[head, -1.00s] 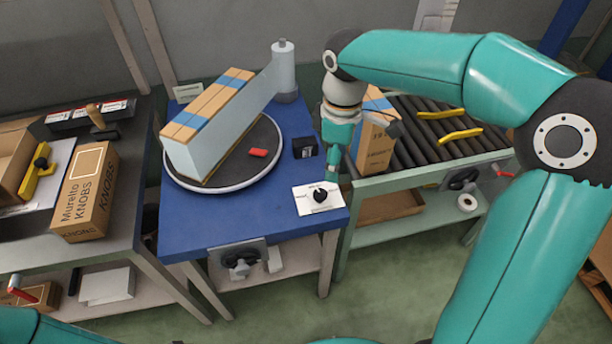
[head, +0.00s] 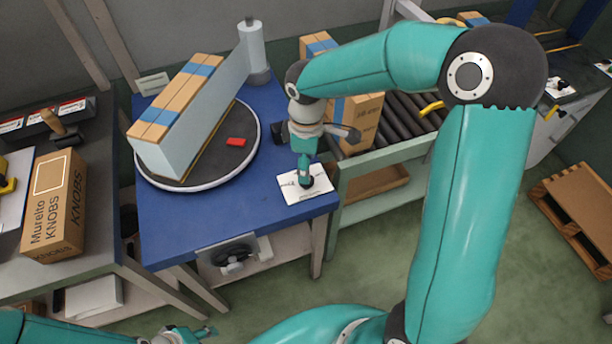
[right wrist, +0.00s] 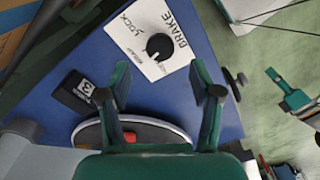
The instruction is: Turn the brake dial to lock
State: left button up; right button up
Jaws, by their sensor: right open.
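The brake dial is a round black knob (right wrist: 159,46) on a white card (right wrist: 135,38) with the words BRAKE and LOCK, at the front right corner of the blue table. A small pale mark shows on the knob; where it points is hard to tell. My right gripper (right wrist: 160,92) is open, with its fingers apart and the knob seen beyond and between their tips. In the head view my right gripper (head: 305,178) points down at the card (head: 292,188) and mostly hides the knob. My left gripper (head: 190,334) is at the bottom edge, too small to judge.
A black block (right wrist: 75,92) lies near the card. A roller conveyor (head: 395,128) with boxes stands to the right.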

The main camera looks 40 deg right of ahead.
jog(key=shift+f, duration=2.8)
jog(key=c, duration=1.1)
